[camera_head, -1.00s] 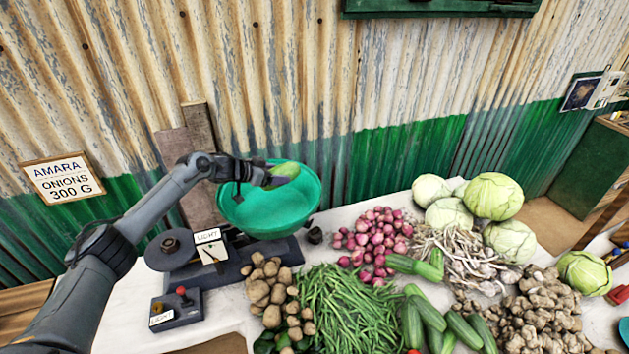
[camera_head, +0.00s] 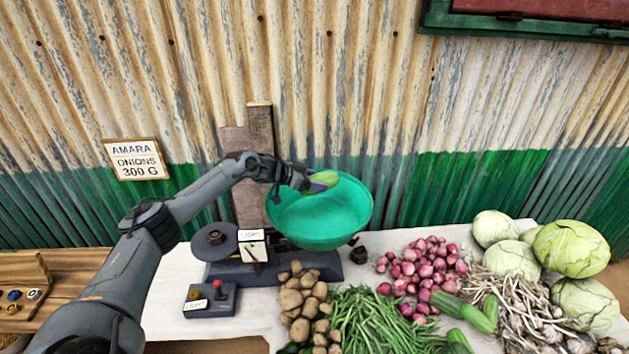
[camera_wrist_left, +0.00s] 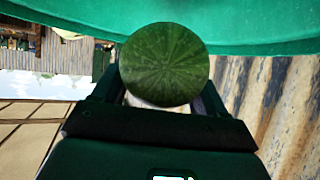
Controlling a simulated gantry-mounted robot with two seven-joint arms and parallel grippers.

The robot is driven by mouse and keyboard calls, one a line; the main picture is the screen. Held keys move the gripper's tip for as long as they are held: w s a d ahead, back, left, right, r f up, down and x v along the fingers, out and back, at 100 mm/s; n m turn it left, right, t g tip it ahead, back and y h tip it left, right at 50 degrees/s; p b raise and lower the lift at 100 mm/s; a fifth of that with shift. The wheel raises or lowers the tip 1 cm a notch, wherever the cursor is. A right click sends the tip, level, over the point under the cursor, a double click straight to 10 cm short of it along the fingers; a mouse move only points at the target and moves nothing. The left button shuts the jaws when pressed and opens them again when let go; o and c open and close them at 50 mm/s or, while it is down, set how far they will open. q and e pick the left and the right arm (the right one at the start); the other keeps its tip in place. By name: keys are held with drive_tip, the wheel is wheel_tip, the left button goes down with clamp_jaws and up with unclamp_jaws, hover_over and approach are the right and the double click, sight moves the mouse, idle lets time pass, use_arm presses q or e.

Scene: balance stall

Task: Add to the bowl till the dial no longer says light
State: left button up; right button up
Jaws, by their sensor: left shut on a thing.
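The green bowl (camera_head: 335,222) sits on the dark balance (camera_head: 305,262) and its visible inside looks empty. The dial (camera_head: 253,250) has a card reading LIGHT above it. My left gripper (camera_head: 308,182) is shut on a green vegetable (camera_head: 323,181), perhaps a cucumber or courgette, over the bowl's back left part. In the left wrist view the vegetable's round end (camera_wrist_left: 166,64) sticks out between the fingers, with the bowl's green rim (camera_wrist_left: 260,47) beyond it. The sign (camera_head: 137,159) reads AMARA ONIONS 300 G. Pink onions (camera_head: 425,268) lie piled right of the balance. My right gripper is out of view.
A small box with a red knob and a LIGHT label (camera_head: 210,299) stands in front of the balance. Potatoes (camera_head: 302,302), green beans (camera_head: 370,320), cucumbers (camera_head: 470,312), garlic (camera_head: 513,293) and cabbages (camera_head: 570,248) crowd the table's front and right. The corrugated wall stands close behind.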

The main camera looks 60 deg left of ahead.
use_arm(q)
wheel_tip(320, 180, down, 5)
drive_tip(key=b, duration=0.3)
drive_tip(key=shift+r+b, duration=0.2)
drive_tip(key=shift+b, duration=0.15)
drive_tip(key=shift+f+b, duration=1)
drive_tip(key=shift+f, duration=1.5)
drive_tip(key=o, duration=1.3)
wheel_tip(320, 180, up, 6)
drive_tip(key=p, duration=0.5)
drive_tip(key=shift+f, duration=0.25)
wheel_tip(320, 180, up, 4)
drive_tip(key=p, duration=0.4)
drive_tip(key=shift+r, duration=0.25)
